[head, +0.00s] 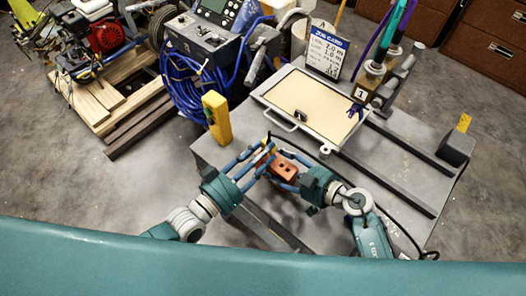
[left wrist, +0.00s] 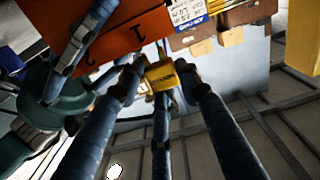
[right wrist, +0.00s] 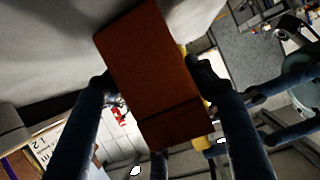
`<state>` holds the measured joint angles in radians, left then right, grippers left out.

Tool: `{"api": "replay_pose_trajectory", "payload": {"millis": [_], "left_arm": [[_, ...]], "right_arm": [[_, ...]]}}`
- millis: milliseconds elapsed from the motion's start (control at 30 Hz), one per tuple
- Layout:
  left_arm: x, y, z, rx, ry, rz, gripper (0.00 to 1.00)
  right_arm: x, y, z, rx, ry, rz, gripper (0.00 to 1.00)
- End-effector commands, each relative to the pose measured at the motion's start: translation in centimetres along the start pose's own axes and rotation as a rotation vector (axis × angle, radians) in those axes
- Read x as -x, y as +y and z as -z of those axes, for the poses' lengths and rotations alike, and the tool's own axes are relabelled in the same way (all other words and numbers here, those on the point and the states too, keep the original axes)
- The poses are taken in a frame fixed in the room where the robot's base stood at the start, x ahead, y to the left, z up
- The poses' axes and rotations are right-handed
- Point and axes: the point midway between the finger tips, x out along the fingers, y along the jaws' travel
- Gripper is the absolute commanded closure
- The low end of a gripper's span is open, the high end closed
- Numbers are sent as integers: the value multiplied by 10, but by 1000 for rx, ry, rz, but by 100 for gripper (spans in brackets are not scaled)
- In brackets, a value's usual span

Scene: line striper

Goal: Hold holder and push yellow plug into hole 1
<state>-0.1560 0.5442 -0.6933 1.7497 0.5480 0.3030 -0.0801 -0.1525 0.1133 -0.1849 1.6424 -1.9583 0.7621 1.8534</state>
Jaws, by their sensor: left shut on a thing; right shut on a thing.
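The holder is an orange-brown block (head: 285,167) held above the bench's front edge. My right gripper (head: 288,172) is shut on it, and the block (right wrist: 155,75) fills the middle of the right wrist view. In the left wrist view the holder (left wrist: 115,40) shows the marks 1 and 2. My left gripper (head: 264,151) is shut on the yellow plug (left wrist: 161,75), close beside the holder near the mark 1. Hole 1 itself is not visible, and I cannot tell whether the plug touches the holder.
The grey bench (head: 225,155) carries a tray with a cream panel (head: 310,105), a job card (head: 326,53) and an upright yellow box (head: 217,118). A coiled blue hose (head: 195,95) hangs behind on the left. The bench's right part is mostly clear between dark rails.

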Motion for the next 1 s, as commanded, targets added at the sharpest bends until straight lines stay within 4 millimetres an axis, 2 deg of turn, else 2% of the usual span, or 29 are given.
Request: {"api": "replay_pose_trajectory", "payload": {"millis": [1000], "left_arm": [[0, -1, -9, 0, 1, 0, 96]], "right_arm": [[0, 1, 0, 1, 0, -2, 88]]}}
